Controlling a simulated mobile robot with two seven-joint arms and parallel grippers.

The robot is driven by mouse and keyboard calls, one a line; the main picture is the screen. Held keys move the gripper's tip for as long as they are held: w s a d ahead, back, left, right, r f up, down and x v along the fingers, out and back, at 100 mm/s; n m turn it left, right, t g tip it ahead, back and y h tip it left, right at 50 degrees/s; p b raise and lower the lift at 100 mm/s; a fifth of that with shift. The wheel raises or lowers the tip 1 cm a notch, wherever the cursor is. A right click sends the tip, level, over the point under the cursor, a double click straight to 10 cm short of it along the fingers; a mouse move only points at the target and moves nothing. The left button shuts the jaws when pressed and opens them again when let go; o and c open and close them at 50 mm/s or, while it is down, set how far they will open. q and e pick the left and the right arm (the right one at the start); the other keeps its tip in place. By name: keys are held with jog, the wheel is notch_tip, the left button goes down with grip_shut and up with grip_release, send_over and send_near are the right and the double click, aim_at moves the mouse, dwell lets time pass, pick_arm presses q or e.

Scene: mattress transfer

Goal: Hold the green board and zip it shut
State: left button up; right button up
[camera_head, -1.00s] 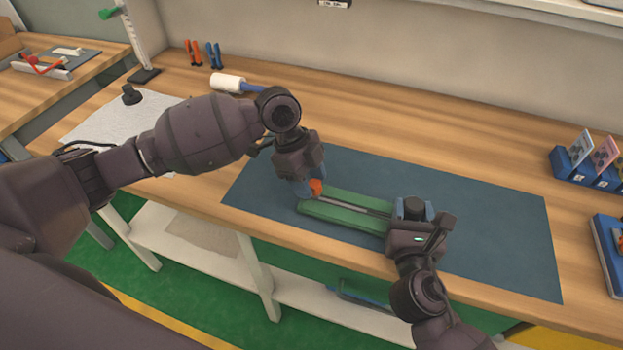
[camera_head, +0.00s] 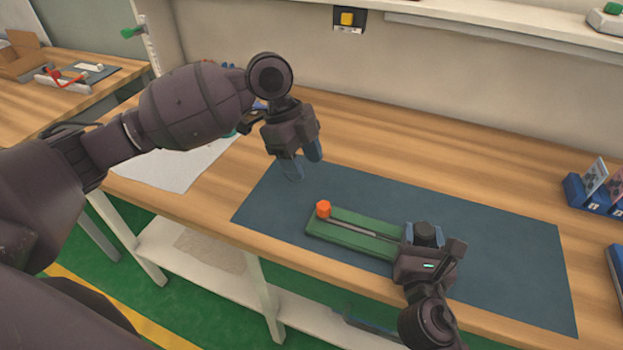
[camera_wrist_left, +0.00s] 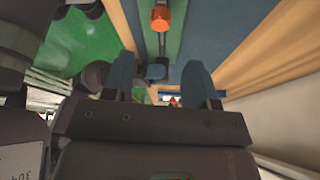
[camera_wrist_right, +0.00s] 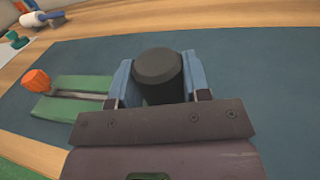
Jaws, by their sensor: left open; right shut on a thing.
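The green board (camera_head: 352,238) lies on a dark blue mat, with a thin grey zip track (camera_head: 350,226) along its length. An orange pull (camera_head: 323,209) sits at the board's left end. It also shows in the left wrist view (camera_wrist_left: 170,14) and the right wrist view (camera_wrist_right: 36,82). My left gripper (camera_head: 303,172) is open and empty, raised above the mat behind the orange pull and apart from it. My right gripper (camera_wrist_right: 162,85) is shut on a black knob (camera_wrist_right: 158,68) at the board's right end. The board's right end is hidden under that gripper.
The blue mat (camera_head: 490,240) has free room behind and right of the board. Blue card holders (camera_head: 590,195) stand at the right edge of the bench. A white sheet (camera_head: 178,160) lies at left, partly behind my left arm. The bench's front edge runs close to the board.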

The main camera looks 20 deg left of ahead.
pick_arm(q)
jog(key=shift+v, duration=0.9)
pick_arm(e)
jog(key=o, duration=1.3)
